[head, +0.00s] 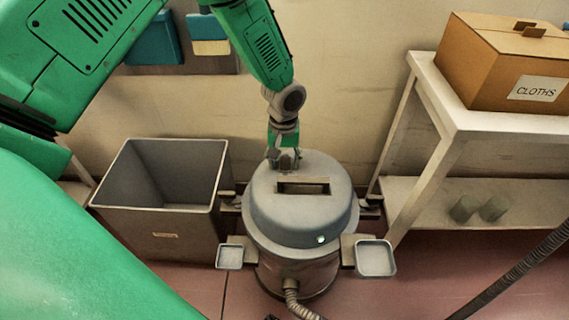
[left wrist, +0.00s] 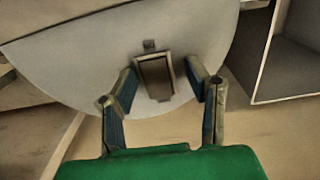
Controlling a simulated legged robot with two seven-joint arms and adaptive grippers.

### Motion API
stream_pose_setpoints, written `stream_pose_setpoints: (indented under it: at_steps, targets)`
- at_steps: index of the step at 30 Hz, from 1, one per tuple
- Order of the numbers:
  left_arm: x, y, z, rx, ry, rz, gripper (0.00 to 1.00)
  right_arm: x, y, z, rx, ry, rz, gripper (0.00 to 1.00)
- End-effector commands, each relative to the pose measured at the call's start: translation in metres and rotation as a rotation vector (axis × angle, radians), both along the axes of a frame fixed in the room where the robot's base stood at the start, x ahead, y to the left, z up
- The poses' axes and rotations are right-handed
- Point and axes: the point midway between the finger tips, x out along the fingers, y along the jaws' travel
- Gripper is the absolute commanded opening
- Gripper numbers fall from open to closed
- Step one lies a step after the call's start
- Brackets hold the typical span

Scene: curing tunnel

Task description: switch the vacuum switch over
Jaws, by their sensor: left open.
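The vacuum (head: 300,215) is a grey drum with a domed lid, standing on the floor against the wall. A green light (head: 320,239) glows on the lid's front. A framed rectangular piece, which looks like the switch (left wrist: 155,77), lies on the grey lid in the left wrist view; which way it is tipped I cannot tell. My left gripper (head: 284,160) is at the back left of the lid, pointing down. In the left wrist view my left gripper (left wrist: 162,90) is open, its fingers either side of the framed piece, with nothing gripped. My right gripper is not in view.
A slot (head: 303,178) opens in the lid's top. A grey open bin (head: 160,225) stands left of the vacuum. Small trays (head: 230,256) (head: 375,258) flank it. A white shelf (head: 460,118) at right bears a cardboard cloths box (head: 500,70). A hose (head: 292,295) leaves the front.

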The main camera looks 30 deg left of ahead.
Motion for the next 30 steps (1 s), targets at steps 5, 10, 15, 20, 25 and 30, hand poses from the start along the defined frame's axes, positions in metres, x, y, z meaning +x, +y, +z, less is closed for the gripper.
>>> stream_pose_setpoints:
  at_steps: [5, 10, 15, 20, 25, 30]
  targets:
    - [0.000, -0.002, -0.001, 0.002, -0.001, -0.002, 0.43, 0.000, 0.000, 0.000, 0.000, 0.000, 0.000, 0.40]
    - [0.000, -0.002, -0.001, 0.002, -0.001, -0.002, 0.29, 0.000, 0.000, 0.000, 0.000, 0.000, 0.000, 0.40]
    - [0.001, -0.002, -0.002, -0.001, -0.002, -0.002, 0.00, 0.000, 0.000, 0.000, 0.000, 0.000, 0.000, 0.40]
    - [0.002, -0.001, -0.001, -0.011, 0.012, -0.001, 0.00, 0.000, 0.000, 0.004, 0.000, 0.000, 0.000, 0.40]
    - [0.005, 0.002, 0.001, -0.067, 0.105, 0.004, 0.00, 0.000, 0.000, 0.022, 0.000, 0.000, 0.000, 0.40]
    - [0.007, 0.003, -0.001, -0.117, 0.191, 0.000, 0.00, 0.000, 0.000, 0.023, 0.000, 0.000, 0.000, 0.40]
